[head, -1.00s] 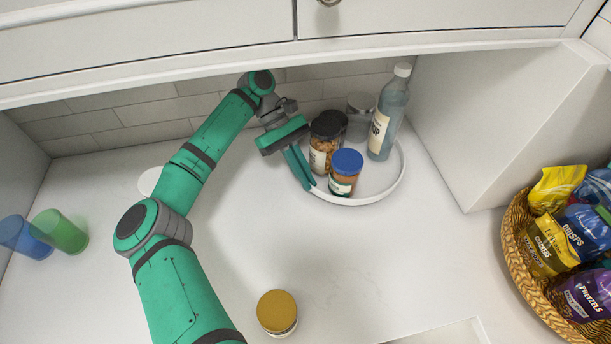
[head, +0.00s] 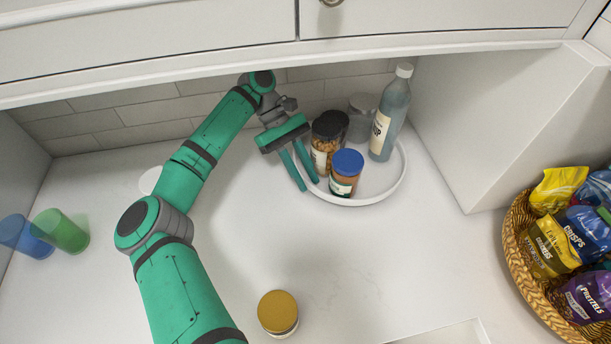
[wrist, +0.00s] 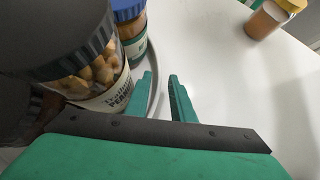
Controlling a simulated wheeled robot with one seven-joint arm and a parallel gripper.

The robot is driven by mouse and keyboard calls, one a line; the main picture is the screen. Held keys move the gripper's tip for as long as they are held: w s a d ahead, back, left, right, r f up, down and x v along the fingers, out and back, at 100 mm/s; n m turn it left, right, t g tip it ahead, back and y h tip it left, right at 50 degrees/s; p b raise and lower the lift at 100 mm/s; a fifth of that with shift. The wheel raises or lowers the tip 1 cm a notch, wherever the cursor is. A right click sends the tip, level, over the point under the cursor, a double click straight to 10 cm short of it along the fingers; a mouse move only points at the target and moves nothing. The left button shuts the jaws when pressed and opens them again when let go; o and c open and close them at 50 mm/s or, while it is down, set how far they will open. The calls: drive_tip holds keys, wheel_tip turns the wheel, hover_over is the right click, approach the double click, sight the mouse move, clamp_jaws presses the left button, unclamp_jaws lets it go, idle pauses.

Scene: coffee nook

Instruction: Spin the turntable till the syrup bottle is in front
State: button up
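The syrup bottle (head: 391,115), grey-blue with a white cap, stands at the right back of the white turntable (head: 398,179). A blue-lidded jar (head: 346,172) stands at the turntable's front. A black-lidded jar of nuts (head: 322,145) stands at its left; its label shows in the wrist view (wrist: 106,88). My gripper (head: 303,184) is at the turntable's left front edge, fingers pointing down and a little apart. In the wrist view the fingers (wrist: 163,82) have a gap with nothing between them, and the turntable rim passes close beside the left finger. I cannot tell whether they touch.
Another dark-lidded jar (head: 338,118) and a grey-lidded jar (head: 362,105) stand at the turntable's back. A gold-lidded jar (head: 278,312) stands in front. A snack basket (head: 517,245) is at right, cups (head: 62,231) at left. The middle counter is clear.

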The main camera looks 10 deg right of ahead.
drive_tip(key=v, duration=1)
drive_tip(key=shift+w, duration=0.2)
drive_tip(key=shift+r, duration=0.1)
